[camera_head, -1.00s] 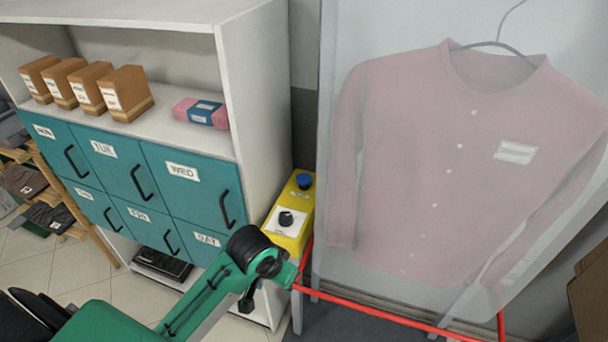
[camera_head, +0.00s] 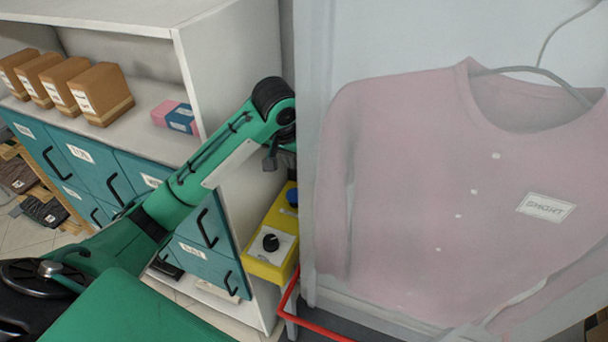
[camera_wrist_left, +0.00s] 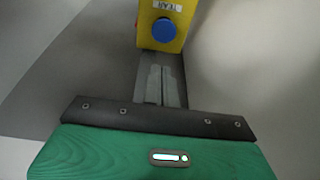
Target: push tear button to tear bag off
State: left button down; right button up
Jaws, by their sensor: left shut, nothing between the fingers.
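A yellow control box (camera_head: 270,262) stands beside the white cabinet. It has a blue button (camera_head: 292,196) at its far end and a black knob (camera_head: 271,242) on a white plate nearer. In the left wrist view the blue button (camera_wrist_left: 164,30) sits under a label reading TEAR. My left gripper (camera_wrist_left: 161,72) is shut and empty; its fingers point toward the button, and I cannot tell whether they touch the box. In the head view the arm's end is above the button and the fingertips are hard to make out. A clear bag (camera_head: 335,110) covers a pink shirt (camera_head: 420,190) on a hanger. My right gripper is out of view.
The white cabinet (camera_head: 240,60) with teal drawers (camera_head: 100,172) stands left of the box, close to my left arm. Brown boxes (camera_head: 100,95) and a pink-and-blue pack (camera_head: 177,117) are on its shelf. A red rail (camera_head: 315,325) runs below the bag.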

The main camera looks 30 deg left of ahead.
pick_arm(q)
jog(key=p, duration=0.2)
send_near(296, 193)
jog(key=p+x, duration=0.3)
jog(key=x, duration=0.2)
jog(key=shift+w+f, duration=0.1)
jog(key=shift+f, duration=0.65)
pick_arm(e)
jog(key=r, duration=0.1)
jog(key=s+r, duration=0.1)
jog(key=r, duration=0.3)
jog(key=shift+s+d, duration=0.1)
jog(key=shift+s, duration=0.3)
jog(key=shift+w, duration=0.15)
